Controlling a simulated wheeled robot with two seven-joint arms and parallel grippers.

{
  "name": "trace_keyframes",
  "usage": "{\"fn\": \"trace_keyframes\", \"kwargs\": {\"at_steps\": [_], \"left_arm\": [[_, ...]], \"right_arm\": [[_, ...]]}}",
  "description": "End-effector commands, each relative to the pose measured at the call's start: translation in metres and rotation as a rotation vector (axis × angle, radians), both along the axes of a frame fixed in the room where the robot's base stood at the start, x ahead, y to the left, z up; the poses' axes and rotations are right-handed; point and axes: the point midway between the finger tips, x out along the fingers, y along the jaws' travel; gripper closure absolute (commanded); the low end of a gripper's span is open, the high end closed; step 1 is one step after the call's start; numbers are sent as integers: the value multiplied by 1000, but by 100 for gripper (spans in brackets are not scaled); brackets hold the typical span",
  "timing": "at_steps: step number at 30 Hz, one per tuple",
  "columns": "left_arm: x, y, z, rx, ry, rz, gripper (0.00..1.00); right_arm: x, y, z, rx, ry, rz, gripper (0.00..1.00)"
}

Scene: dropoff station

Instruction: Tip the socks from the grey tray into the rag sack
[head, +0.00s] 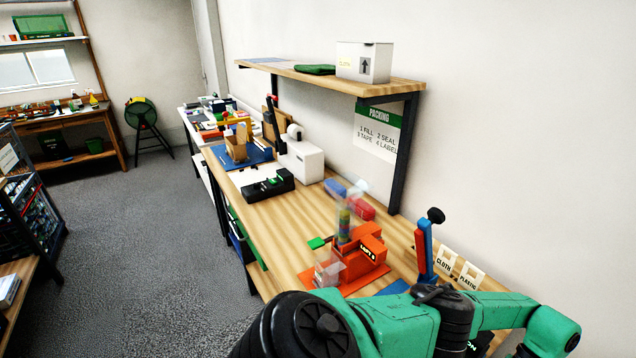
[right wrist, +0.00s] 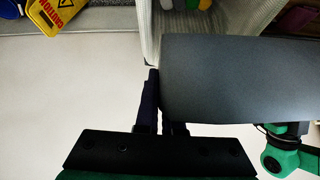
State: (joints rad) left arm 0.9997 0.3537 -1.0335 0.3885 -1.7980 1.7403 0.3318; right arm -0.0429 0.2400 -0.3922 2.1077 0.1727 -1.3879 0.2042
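A dark grey flat panel, which looks like the grey tray (right wrist: 235,82), fills the upper right of the right wrist view. My right gripper (right wrist: 158,110) is at its left edge; one dark finger shows beside the edge and the other is mostly hidden by the panel. It appears shut on the tray. A whitish, open-topped, woven-looking container, probably the rag sack (right wrist: 149,25), stands beyond the tray, with several coloured things inside. I cannot tell whether they are socks. No socks show clearly on the tray. My left gripper is not in view.
In the head view, a wooden bench (head: 290,215) along the wall holds an orange device (head: 362,258) and a black box (head: 267,187). Grey carpet (head: 140,240) is clear at left.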

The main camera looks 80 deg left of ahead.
Motion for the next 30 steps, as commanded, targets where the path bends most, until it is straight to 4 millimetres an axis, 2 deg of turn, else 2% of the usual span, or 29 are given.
{"fn": "trace_keyframes", "kwargs": {"at_steps": [5, 14, 30], "left_arm": [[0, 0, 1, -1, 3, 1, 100], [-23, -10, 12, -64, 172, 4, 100], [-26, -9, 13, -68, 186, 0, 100]], "right_arm": [[0, -1, 1, -3, 2, -1, 100], [-10, -5, 28, -66, 171, -2, 100], [-12, -6, 29, -72, 186, -3, 100]]}}
